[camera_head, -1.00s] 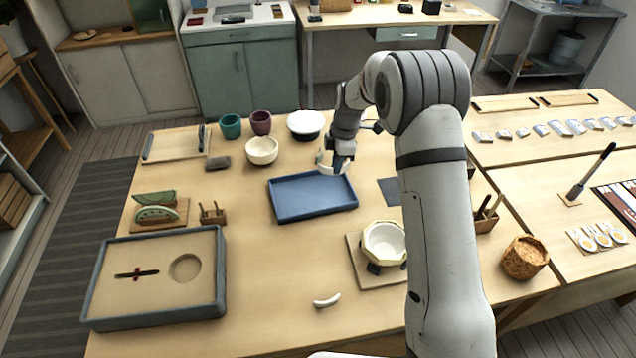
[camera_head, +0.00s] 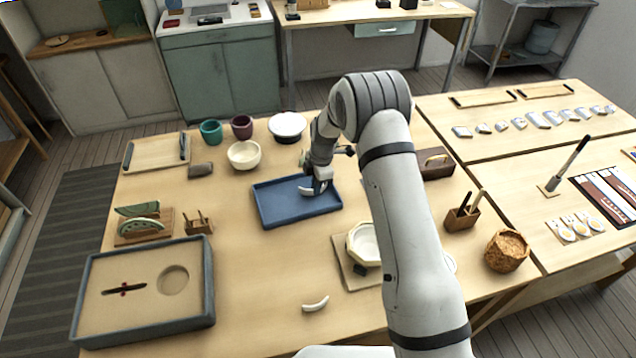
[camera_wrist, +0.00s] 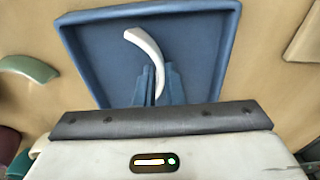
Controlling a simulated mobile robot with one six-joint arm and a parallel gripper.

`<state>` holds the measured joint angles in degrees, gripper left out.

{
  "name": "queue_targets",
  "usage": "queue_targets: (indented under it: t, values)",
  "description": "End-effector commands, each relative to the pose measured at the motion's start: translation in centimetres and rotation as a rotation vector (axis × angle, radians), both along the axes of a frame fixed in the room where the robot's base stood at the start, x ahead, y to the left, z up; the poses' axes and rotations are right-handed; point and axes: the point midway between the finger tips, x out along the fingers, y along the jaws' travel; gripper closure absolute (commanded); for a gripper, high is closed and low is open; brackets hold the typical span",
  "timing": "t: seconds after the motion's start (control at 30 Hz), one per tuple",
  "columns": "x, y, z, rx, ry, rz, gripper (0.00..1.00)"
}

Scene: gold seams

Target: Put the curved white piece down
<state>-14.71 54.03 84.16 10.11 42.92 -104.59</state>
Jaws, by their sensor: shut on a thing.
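My gripper (camera_head: 319,187) is shut on a curved white piece (camera_head: 305,191), over the right part of the blue tray (camera_head: 270,219). In the wrist view, the curved white piece (camera_wrist: 146,43) stands out between my gripper's fingers (camera_wrist: 156,84), with the floor of the blue tray (camera_wrist: 95,47) behind it. The piece is low over the tray; I cannot tell whether it touches the floor. The tray holds nothing else that I can see. A second curved white piece (camera_head: 316,304) lies on the bare table near the front.
A white bowl (camera_head: 364,244) on a board stands right of the tray's front. A sand-filled tray (camera_head: 143,335) is at front left.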

Motion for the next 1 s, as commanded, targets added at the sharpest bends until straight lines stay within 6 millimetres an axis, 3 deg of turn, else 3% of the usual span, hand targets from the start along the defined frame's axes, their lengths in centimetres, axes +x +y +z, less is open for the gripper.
queue_targets:
  t: [0.3,0.33,0.57,0.87,1.0]
  values:
    - [0.1,0.0,-0.3,0.001,-0.002,-0.001,1.0]
    - [0.1,0.0,-0.2,0.001,-0.002,-0.001,0.89]
    - [0.1,-0.1,-0.1,0.001,-0.002,-0.001,0.7]
    - [0.1,-0.1,0.2,0.001,-0.002,-0.002,0.69]
    - [0.3,-0.3,1.5,0.002,-0.005,-0.003,0.69]
